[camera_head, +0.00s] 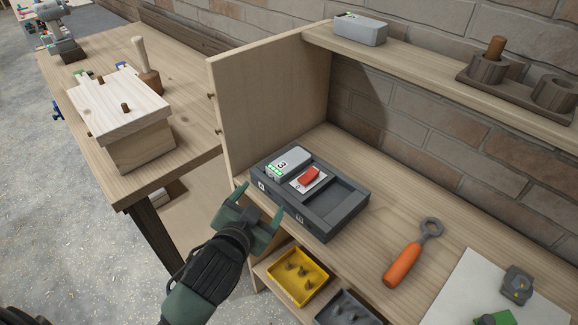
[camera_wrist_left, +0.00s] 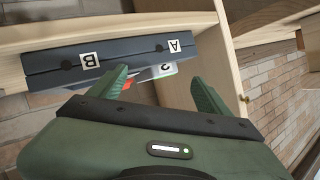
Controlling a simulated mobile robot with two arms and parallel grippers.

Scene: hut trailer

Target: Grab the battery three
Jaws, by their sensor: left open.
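Battery three (camera_head: 289,163) is a light grey block with a black 3 and green marks. It sits in the left part of a dark grey charging tray (camera_head: 337,222) on the shelf bench. In the left wrist view, battery three (camera_wrist_left: 163,70) shows partly behind the tray's edge and my finger. My left gripper (camera_head: 261,198) is open and empty at the tray's front left side, short of the battery. In the left wrist view its two green fingers (camera_wrist_left: 162,92) are spread, with the tray (camera_wrist_left: 105,62) labelled A and B beyond. My right gripper is not in view.
A red piece on a white card (camera_head: 309,178) lies beside the battery. An orange-handled wrench (camera_head: 403,265) lies to the right. A yellow bin (camera_head: 304,275) is below the tray. A wooden side panel (camera_head: 268,108) stands left of it. A grey block (camera_head: 360,30) is on the upper shelf.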

